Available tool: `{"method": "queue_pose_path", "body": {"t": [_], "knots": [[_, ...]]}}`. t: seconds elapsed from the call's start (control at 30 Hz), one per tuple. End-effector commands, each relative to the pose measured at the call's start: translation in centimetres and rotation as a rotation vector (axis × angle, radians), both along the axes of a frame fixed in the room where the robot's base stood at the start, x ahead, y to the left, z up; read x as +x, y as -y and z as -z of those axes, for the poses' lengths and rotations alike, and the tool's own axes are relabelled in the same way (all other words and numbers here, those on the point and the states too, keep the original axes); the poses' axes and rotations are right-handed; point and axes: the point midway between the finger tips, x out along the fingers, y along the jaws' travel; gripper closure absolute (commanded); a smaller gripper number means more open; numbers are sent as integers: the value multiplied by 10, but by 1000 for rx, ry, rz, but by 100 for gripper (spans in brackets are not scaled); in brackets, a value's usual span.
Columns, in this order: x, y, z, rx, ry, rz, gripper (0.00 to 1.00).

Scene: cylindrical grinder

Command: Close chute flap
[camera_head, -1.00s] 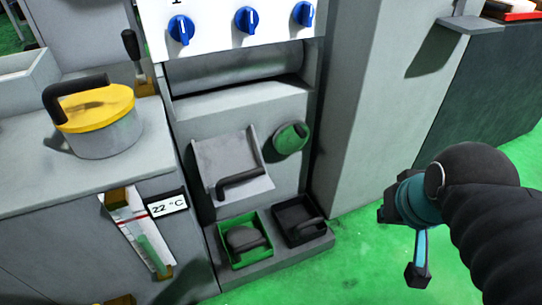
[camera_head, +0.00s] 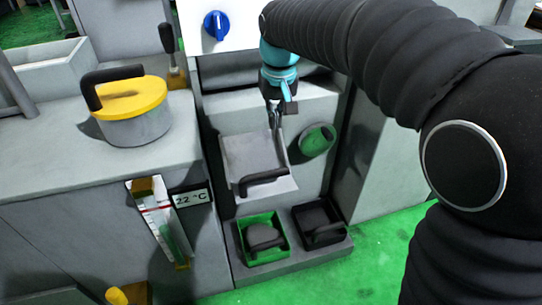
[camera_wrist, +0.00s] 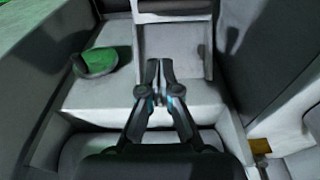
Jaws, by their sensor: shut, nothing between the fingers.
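The chute flap (camera_head: 250,155) is a light grey panel with raised sides on the lower front of the grinder. It slants outward and down from the machine, with a black bar handle (camera_head: 264,176) near its lower edge. In the wrist view the flap (camera_wrist: 172,38) shows at the top centre, just beyond my fingers. My gripper (camera_head: 276,125) points down over the flap's upper right part, empty, with its fingers together. The fingertips also show in the wrist view (camera_wrist: 160,66). I cannot tell whether they touch the flap.
A green round spout (camera_head: 317,140) sticks out right of the flap. Below are a green bin (camera_head: 281,242) and a black bin (camera_head: 338,222), each holding a dark handled piece. A yellow-lidded pot (camera_head: 133,112) stands on the left counter. Green floor is free at lower right.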

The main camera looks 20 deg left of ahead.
Motion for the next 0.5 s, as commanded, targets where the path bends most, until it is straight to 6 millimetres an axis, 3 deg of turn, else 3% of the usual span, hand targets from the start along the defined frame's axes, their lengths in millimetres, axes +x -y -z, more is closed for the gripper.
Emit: {"method": "queue_pose_path", "body": {"t": [0.13,0.33,0.5], "knots": [[4,-21,7,-8,-12,-25,100],[6,-24,23,-11,-16,-28,100],[9,-26,53,-12,-17,-27,100]]}}
